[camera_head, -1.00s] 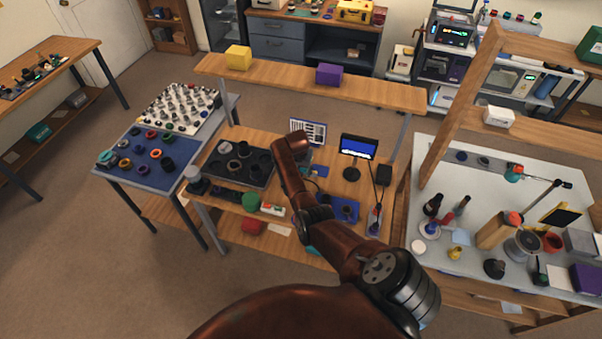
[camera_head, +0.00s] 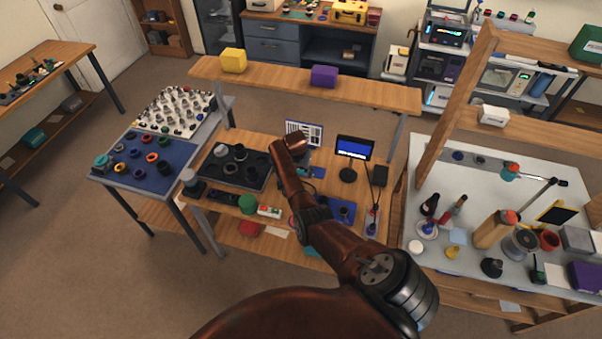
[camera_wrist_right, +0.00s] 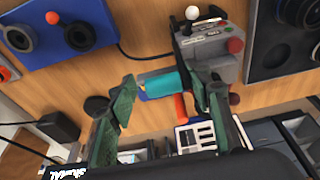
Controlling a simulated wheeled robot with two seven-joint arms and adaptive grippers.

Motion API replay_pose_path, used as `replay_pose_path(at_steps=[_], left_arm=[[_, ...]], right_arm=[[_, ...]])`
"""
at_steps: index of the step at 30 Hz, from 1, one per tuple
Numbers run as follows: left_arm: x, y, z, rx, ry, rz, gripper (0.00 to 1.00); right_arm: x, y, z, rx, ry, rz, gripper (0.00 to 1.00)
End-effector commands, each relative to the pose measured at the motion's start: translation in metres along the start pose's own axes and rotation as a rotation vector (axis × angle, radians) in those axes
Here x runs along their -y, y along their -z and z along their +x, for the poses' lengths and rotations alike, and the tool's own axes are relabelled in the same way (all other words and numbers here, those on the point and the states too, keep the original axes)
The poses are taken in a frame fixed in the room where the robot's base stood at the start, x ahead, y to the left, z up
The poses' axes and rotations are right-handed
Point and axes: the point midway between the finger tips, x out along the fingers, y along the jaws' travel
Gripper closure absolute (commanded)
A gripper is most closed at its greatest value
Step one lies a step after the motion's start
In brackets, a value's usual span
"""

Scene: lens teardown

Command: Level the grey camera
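My right gripper (camera_wrist_right: 170,88) hangs over the wooden workbench in the right wrist view, its two dark green fingers spread apart with nothing visibly held. A teal cylinder (camera_wrist_right: 165,83) lies beyond the fingertips, beside a grey device (camera_wrist_right: 212,58) with a red button and a white-knobbed lever. I cannot tell whether this grey device is the grey camera, and no other camera is clear. In the head view, my right arm crosses the workbench (camera_head: 264,145) and hides part of its middle; the gripper itself is not clear there. My left gripper is not in view.
A blue mat (camera_wrist_right: 75,58) with dark round parts and a black tray (camera_wrist_right: 262,62) flank the space under the gripper. A small monitor (camera_head: 354,148) stands on the bench. A raised shelf (camera_head: 285,82) runs behind, carrying yellow and purple boxes. A crowded white table (camera_head: 470,185) stands right.

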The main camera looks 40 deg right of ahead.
Motion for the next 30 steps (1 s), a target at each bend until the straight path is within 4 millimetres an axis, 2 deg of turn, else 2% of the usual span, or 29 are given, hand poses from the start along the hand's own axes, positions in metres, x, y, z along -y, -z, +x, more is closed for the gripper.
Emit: replay_pose_path(at_steps=[8,13,16,24,30], left_arm=[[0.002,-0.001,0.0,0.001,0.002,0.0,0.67],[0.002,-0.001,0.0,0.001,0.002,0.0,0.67],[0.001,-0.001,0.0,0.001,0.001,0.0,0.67],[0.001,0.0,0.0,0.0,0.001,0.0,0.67],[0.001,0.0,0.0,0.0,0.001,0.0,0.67]], right_arm=[[0.002,-0.001,-0.001,0.002,0.004,-0.001,0.55],[0.003,-0.001,-0.011,0.001,0.005,-0.001,0.55],[0.003,-0.001,-0.026,0.0,0.007,0.0,0.55],[0.002,0.0,-0.083,-0.001,0.005,0.001,0.55],[0.001,0.0,-0.111,0.0,0.004,0.001,0.55]])
